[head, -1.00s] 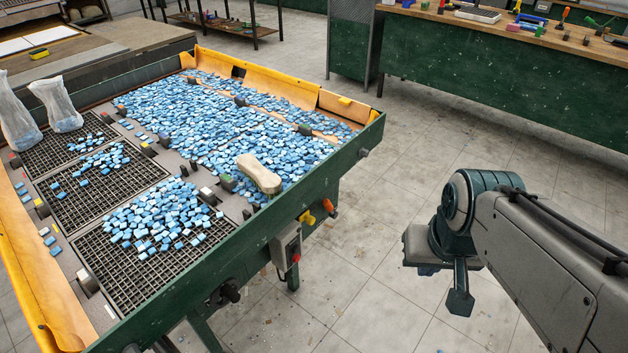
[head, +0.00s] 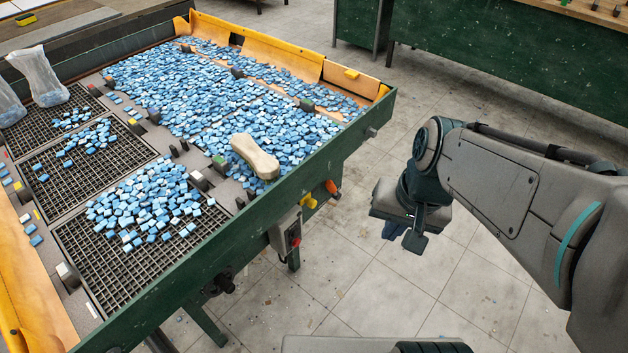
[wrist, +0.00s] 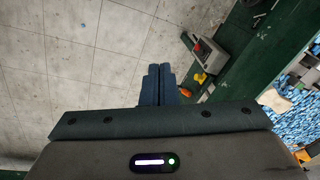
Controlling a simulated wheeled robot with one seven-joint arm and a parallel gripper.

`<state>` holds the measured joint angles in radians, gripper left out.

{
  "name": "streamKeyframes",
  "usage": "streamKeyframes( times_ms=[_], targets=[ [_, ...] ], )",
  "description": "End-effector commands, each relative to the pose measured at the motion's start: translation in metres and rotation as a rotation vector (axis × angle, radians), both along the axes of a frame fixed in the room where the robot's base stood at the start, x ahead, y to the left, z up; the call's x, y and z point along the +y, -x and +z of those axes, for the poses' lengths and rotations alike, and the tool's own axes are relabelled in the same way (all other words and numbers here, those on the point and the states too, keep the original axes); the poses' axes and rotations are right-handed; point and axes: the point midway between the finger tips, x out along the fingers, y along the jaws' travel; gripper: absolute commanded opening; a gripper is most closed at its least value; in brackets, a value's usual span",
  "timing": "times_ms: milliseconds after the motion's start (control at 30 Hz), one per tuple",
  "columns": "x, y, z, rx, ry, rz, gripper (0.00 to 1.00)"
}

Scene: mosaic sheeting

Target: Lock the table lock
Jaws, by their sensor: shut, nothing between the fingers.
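The green-sided sorting table (head: 345,150) fills the left of the head view. On its near side are a yellow handle (head: 308,201), an orange handle (head: 331,187) and a black knob (head: 224,283). I cannot tell which fitting is the lock, or its state. The yellow handle (wrist: 199,77) and orange handle (wrist: 186,92) also show in the wrist view, right of my fingers. My gripper (wrist: 157,72) is shut and empty, pointing down over the floor. In the head view, my gripper (head: 394,231) is right of the table, apart from it.
A grey control box (head: 286,231) with a red button sits on the table side, left of the yellow handle. Blue tiles (head: 200,90) and a pale bone-shaped piece (head: 255,157) lie on the table. Tiled floor (head: 345,285) is free beside it. A green workbench (head: 500,60) stands behind.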

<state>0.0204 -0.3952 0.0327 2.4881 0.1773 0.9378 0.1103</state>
Motion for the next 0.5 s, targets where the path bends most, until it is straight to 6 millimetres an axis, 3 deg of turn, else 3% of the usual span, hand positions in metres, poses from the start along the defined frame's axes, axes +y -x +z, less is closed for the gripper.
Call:
streamKeyframes(
  times_ms=[33,100,267,500],
  targets=[
    [0.011,-0.002,-0.031,0.076,-0.064,-0.074,0.00],
    [0.031,-0.004,-0.058,0.188,-0.167,-0.195,0.00],
    [0.076,-0.017,-0.109,0.459,-0.395,-0.489,0.00],
    [0.130,-0.058,-0.173,0.891,-0.704,-0.942,0.00]
  ],
)
